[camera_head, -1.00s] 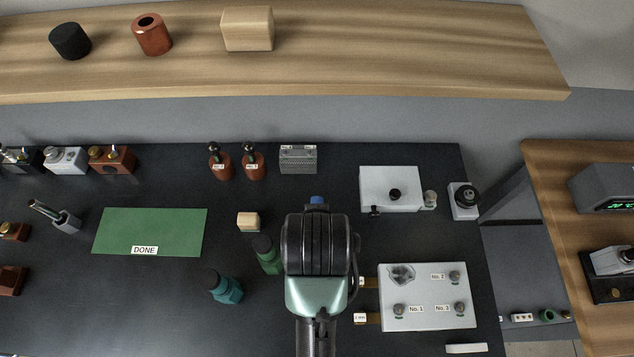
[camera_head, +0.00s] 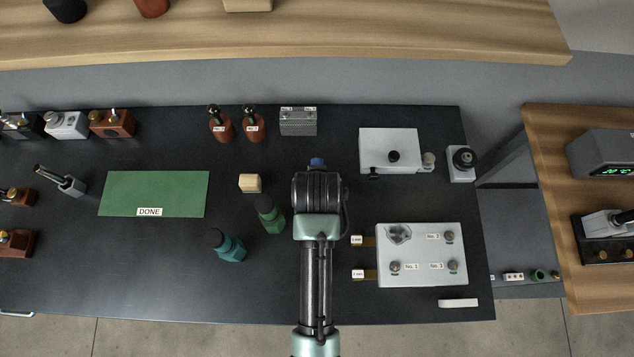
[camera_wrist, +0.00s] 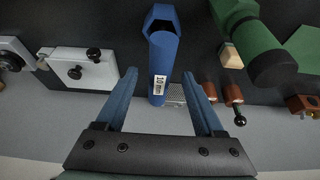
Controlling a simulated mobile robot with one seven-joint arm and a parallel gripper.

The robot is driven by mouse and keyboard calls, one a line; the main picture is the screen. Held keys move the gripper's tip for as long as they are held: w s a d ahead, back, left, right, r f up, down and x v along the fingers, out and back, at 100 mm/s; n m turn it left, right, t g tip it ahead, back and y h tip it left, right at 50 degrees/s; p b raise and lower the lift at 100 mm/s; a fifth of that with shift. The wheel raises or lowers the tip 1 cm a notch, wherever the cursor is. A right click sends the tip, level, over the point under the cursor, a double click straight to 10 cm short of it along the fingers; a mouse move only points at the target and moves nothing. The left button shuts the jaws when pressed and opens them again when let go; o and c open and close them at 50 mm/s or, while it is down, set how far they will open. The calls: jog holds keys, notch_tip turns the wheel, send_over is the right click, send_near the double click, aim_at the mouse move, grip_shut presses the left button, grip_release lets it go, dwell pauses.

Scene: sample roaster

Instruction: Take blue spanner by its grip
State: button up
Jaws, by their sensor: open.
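The blue spanner (camera_wrist: 162,50) stands out in the wrist view, with a hexagonal head at the top and a "10 mm" label on its round grip. My gripper (camera_wrist: 160,76) is open, its two blue fingers to the left and right of the grip, with gaps visible on both sides. I cannot tell how far the fingers reach along it in depth. In the head view my wrist hides most of this spot; only a small blue piece (camera_head: 317,162) shows beyond it, and I cannot tell whether it is spanner or finger.
A green tool (camera_head: 268,213) and a teal one (camera_head: 229,245) stand close to the left of my arm. A grey plate with numbered knobs (camera_head: 421,271) lies to the right. A wooden block (camera_head: 250,183) and green mat (camera_head: 154,193) are further left.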

jog(key=shift+x, duration=1.5)
grip_shut()
jog(key=shift+w+r, duration=0.1)
